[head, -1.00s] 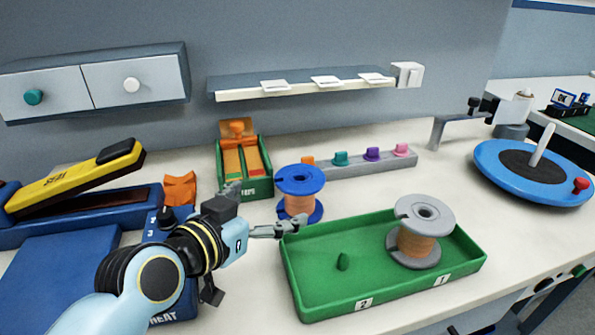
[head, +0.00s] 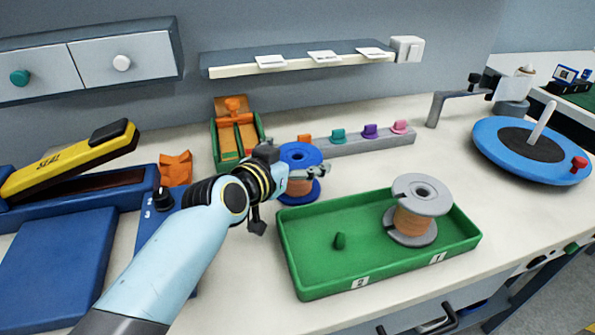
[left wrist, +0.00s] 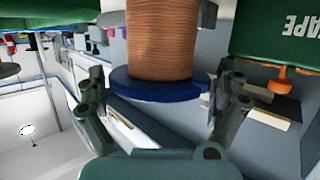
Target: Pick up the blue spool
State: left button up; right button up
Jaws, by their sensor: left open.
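The blue spool (head: 299,153), with blue flanges and a copper-coloured winding, stands upright on the white bench behind the green tray. My left gripper (head: 308,171) reaches it from the left and partly hides its lower part. In the left wrist view the winding and one blue flange of the spool (left wrist: 162,42) show between the two fingers of my open left gripper (left wrist: 163,85). I cannot tell whether either finger touches it. My right gripper is not in view.
The green tray (head: 320,275) holds a grey spool (head: 418,205) at the right and a bare green peg (head: 339,241). A grey rail with coloured pegs (head: 365,143) lies behind the blue spool. A green tape box (head: 236,130) stands at the back left.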

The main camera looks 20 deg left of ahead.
pick_arm(q)
jog(key=shift+c, duration=0.7)
jog(key=c, duration=1.1)
jog(key=shift+r, duration=0.1)
jog(key=shift+c, duration=0.8)
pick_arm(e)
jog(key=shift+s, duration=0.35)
